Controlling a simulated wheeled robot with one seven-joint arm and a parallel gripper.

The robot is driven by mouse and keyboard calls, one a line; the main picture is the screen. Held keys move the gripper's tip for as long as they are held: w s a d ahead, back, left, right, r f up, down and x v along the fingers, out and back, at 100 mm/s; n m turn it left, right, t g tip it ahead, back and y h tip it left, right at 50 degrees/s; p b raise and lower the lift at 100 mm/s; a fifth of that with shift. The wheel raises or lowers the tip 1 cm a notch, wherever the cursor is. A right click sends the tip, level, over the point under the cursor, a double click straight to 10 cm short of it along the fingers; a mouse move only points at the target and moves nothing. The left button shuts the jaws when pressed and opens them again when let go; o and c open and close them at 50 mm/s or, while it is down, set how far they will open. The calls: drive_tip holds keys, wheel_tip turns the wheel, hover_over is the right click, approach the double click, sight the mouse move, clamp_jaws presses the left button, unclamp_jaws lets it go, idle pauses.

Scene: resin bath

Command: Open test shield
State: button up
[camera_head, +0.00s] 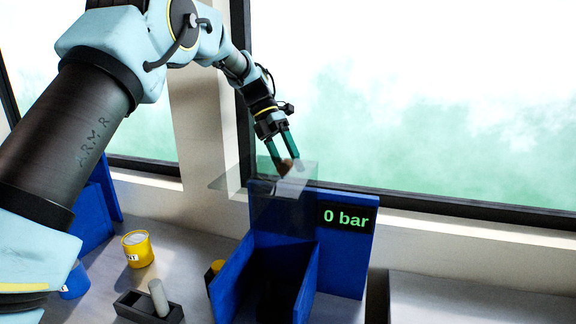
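The test shield (283,212) is a see-through grey cover at the blue test station (345,263). One pane hangs in front of the station's back wall, and another flat pane spreads out near the top. A small brown knob (285,167) shows at its upper edge, beside a pale block. My gripper (286,161) reaches down from above, with its two teal fingers apart and their tips at the knob. The knob appears to lie between the tips, but whether they press on it cannot be told.
A display on the station reads "0 bar". On the counter to the left stand a yellow tin (138,250), a dark holder (148,308) with a grey cylinder (158,297), and blue items. A window frame runs close behind the gripper. The counter at right (480,300) looks clear.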

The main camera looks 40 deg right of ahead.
drive_tip(key=b+v, duration=0.1)
drive_tip(key=v, duration=0.9)
drive_tip(key=shift+w+r, duration=0.2)
drive_tip(key=shift+r, duration=0.15)
drive_tip(key=w+a+f+m+t+b, duration=0.15)
drive_tip(key=w+a+f, duration=0.25)
drive_tip(key=a, duration=0.4)
drive_tip(key=w+a+f+m+t+h, duration=0.1)
drive_tip(key=w+a+f+m+t, duration=0.15)
drive_tip(key=a, duration=0.55)
drive_tip(key=w+a+f+m+t+b, duration=0.1)
drive_tip(key=w+a+f+m, duration=0.3)
drive_tip(key=a, duration=0.4)
drive_tip(key=s+a+f+m+t, duration=0.1)
drive_tip(key=s+a+f+m, duration=0.3)
drive_tip(key=a, duration=0.4)
drive_tip(key=s+a+f+m+t+y+b, duration=0.1)
drive_tip(key=s+a+f+m, duration=0.2)
drive_tip(key=a, duration=0.6)
drive_tip(key=s+a+f+m+t+b, duration=0.1)
drive_tip(key=s+a+f+m, duration=0.3)
drive_tip(key=a, duration=0.4)
drive_tip(key=s+f, duration=0.1)
drive_tip(key=s, duration=0.1)
drive_tip(key=shift+s+a+f+m+y, duration=0.25)
drive_tip(key=shift+s+a+m+y, duration=0.05)
drive_tip(key=shift+a, duration=0.05)
